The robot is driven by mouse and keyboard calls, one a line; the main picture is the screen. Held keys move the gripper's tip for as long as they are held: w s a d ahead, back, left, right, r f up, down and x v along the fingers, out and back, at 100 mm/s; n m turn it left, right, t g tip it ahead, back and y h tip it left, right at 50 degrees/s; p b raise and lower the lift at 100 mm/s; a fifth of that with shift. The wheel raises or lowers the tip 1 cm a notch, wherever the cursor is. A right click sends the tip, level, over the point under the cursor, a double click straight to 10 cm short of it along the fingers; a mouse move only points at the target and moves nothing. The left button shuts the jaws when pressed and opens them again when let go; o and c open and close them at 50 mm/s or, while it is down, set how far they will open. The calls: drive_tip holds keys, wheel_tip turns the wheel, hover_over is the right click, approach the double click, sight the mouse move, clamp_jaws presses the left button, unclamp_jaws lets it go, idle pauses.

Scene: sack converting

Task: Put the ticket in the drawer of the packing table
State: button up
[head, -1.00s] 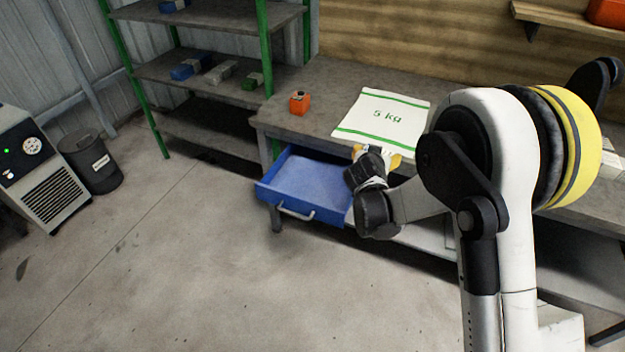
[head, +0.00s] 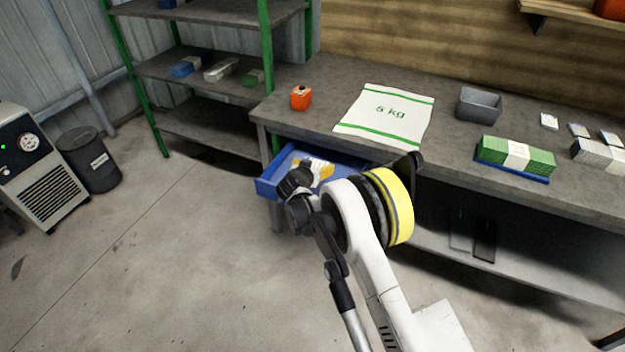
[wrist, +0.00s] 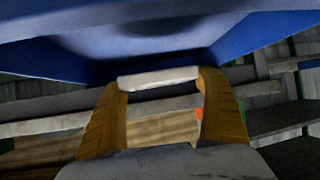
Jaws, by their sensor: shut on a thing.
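The blue drawer (head: 268,187) of the packing table (head: 455,145) stands open below the left end of the tabletop. My gripper (head: 318,167) is over the drawer, and my arm hides part of the drawer and its handle. In the wrist view, the yellow fingers of my gripper (wrist: 160,82) are shut on a thin white piece, the ticket (wrist: 158,78), seen nearly edge-on across the fingertips. The blue drawer (wrist: 250,35) fills the top of that view, close beyond the ticket. I cannot tell whether the ticket touches it.
An orange box (head: 301,98), a 5 kg sack (head: 385,115), a grey bin (head: 479,104), green-banded bundles (head: 515,155) and small white cards (head: 548,121) lie on the tabletop. A green-posted shelf (head: 205,70) stands left of the table. The floor in front is clear.

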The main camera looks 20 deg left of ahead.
drive_tip(key=shift+w+a+f, duration=0.1)
drive_tip(key=shift+a+f, duration=0.25)
drive_tip(key=shift+f, duration=0.1)
drive_tip(key=shift+f+b, duration=1.1)
drive_tip(key=shift+f, duration=0.65)
drive_tip(key=shift+f, duration=0.6)
drive_tip(key=o, duration=1)
drive_tip(key=shift+r, duration=0.1)
drive_tip(key=shift+r, duration=0.35)
drive_tip(key=p+v, duration=0.4)
drive_tip(key=v, duration=0.8)
drive_tip(key=shift+r, duration=0.2)
